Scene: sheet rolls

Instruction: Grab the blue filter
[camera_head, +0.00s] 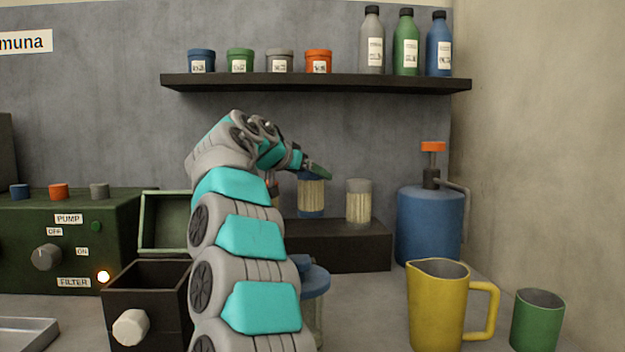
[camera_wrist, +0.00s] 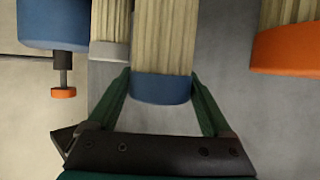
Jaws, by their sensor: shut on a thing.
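The blue filter (camera_head: 311,197), a pale pleated cylinder with blue end caps, is upright at the black step block (camera_head: 345,246) in the head view. I cannot tell whether its base touches the block. My gripper (camera_head: 318,170) reaches it from the left at its top end. In the wrist view, the two green fingers of my gripper (camera_wrist: 161,84) are shut on the blue cap of the blue filter (camera_wrist: 160,90), one on each side. A grey-capped filter (camera_head: 358,203) stands just right of it. An orange-capped filter (camera_wrist: 290,50) is on the other side, mostly hidden by my arm in the head view.
A blue tank (camera_head: 430,224) with an orange-topped pump stands to the right. A dark shelf (camera_head: 315,83) with jars and bottles hangs above. A yellow jug (camera_head: 437,305) and green cup (camera_head: 537,320) are front right. A green control box (camera_head: 70,235) is at left.

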